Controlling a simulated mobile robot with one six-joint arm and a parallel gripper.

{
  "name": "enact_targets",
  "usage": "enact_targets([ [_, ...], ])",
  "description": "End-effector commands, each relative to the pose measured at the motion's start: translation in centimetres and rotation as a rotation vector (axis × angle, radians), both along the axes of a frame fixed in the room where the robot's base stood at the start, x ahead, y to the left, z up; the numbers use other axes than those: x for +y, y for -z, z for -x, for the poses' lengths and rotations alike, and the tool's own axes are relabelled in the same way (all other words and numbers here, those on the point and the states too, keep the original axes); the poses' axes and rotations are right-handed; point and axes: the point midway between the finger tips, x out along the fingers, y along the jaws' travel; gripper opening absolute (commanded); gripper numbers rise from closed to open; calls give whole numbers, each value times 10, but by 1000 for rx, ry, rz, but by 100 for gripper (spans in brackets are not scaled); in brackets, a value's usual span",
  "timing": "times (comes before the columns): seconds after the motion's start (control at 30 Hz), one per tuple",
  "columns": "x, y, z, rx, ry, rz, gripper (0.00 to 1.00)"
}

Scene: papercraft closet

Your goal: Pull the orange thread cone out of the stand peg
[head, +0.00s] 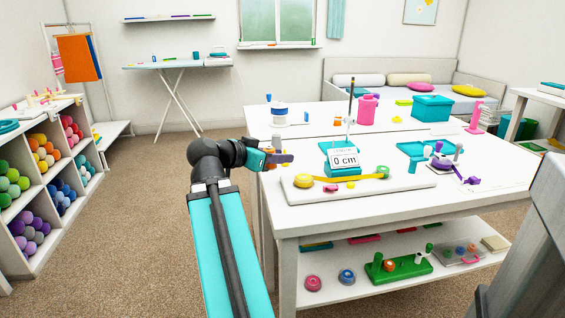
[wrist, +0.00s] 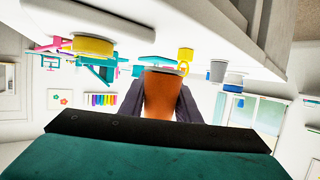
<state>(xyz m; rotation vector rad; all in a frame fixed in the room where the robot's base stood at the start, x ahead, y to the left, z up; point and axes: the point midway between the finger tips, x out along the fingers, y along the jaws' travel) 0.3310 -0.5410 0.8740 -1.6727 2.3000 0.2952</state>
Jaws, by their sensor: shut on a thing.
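My gripper (head: 284,158) is at the left edge of the white worktable, near tabletop height. In the wrist view, which looks upside down, its dark fingers (wrist: 160,100) are shut on the orange thread cone (wrist: 160,96), one on each side. The cone's far end lies by a pale and teal rim close to the white surface. Whether a stand peg is inside the cone is hidden. In the head view the gripper mostly covers the cone, and I cannot make out the stand there.
A green peg stand (head: 408,268) is on the lower shelf. Yarn cubbies (head: 40,190) stand left. The carpet between is clear.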

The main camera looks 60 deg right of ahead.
Motion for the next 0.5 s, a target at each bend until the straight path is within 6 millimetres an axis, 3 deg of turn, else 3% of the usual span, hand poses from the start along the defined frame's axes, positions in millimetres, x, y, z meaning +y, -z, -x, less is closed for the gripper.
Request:
enact_targets([
  [0.5, 12, 0, 2, -1, 7, 0, 8],
])
